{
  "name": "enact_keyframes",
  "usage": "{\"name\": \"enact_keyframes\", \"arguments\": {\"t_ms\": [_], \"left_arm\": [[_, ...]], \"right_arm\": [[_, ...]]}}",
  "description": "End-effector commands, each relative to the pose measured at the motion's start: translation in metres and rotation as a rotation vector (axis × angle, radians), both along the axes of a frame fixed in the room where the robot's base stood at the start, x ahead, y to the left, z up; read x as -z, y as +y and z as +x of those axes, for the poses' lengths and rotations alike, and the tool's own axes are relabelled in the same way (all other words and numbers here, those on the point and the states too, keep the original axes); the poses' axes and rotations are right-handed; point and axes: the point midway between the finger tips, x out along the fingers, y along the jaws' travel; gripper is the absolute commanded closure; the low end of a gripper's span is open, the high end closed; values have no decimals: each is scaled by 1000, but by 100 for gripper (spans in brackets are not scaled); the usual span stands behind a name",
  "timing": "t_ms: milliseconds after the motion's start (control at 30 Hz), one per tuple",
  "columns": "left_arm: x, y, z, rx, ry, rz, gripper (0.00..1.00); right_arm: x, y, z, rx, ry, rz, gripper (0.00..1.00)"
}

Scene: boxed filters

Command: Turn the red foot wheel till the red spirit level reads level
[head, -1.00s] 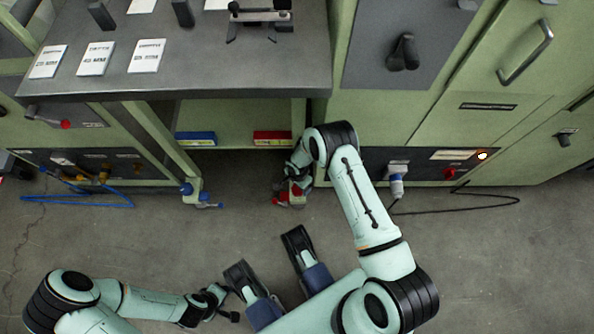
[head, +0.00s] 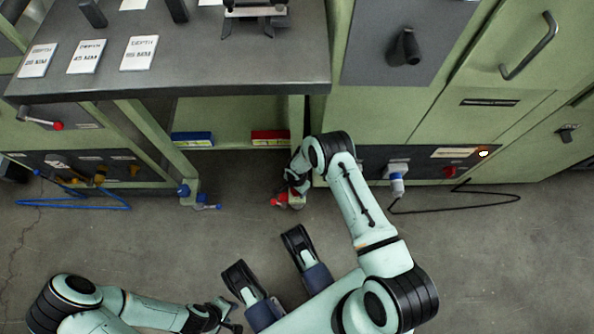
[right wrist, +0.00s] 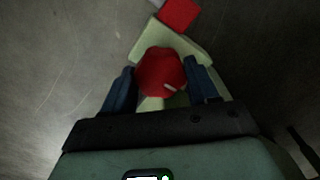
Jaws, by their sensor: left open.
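The red spirit level (head: 270,138) sits on the green lower shelf under the bench; its reading is too small to make out. The red foot wheel (right wrist: 160,73) is at the foot of the bench leg, near the floor. My right gripper (right wrist: 161,75) has one dark finger on each side of the wheel, very close to it; I cannot tell whether they press on it. In the head view my right gripper (head: 293,186) covers most of this wheel. A red block-shaped part (right wrist: 180,15) shows beyond the wheel. My left gripper (head: 228,314) is open and empty, low over the floor.
A blue spirit level (head: 193,139) lies on the same shelf, and a blue foot wheel (head: 184,190) is at the left leg. A blue hose (head: 90,204) and a black cable (head: 455,211) lie on the floor. The floor between the legs is clear.

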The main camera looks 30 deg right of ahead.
Motion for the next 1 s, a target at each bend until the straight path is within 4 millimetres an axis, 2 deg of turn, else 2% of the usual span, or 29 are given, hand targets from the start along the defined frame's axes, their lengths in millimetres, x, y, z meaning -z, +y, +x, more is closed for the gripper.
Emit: {"name": "enact_keyframes", "arguments": {"t_ms": [367,700,1000], "left_arm": [[-2,0,4,2,-13,1,57],[-3,-1,8,3,-25,2,57],[2,0,-2,-1,7,0,57]], "right_arm": [[-1,1,0,100,0,-1,72],[-1,1,1,384,-1,-1,72],[0,1,1,668,-1,0,72]]}}
